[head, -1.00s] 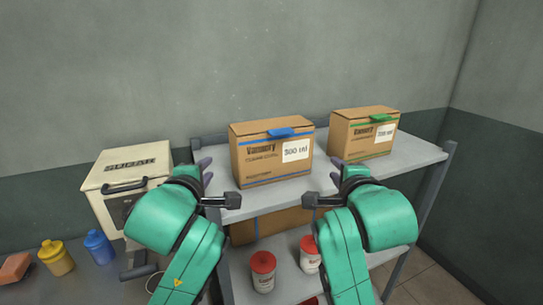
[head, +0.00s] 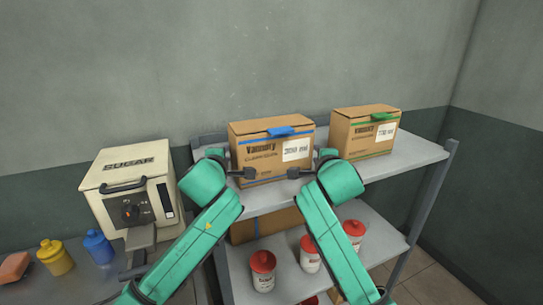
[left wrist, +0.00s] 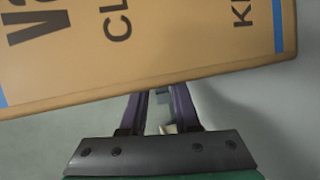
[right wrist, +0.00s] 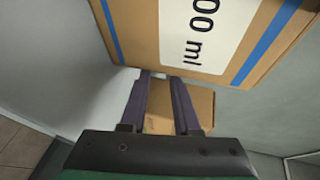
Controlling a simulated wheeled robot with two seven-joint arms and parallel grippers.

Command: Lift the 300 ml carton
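The 300 ml carton (head: 270,160) is a brown cardboard box with a blue tab and a white label, upright on the shelf's top level. My left gripper (left wrist: 159,97) is at its left side and my right gripper (right wrist: 159,77) at its right side. The carton's face also shows in the left wrist view (left wrist: 180,40) and right wrist view (right wrist: 140,30). Whether the fingers touch it I cannot tell.
A second carton (head: 362,140) with a green tab stands close on the right. The grey shelf (head: 420,153) has red-lidded jars (head: 263,270) on its lower level. A sugar machine (head: 125,190) and yellow (head: 55,257) and blue (head: 98,247) bottles are at left.

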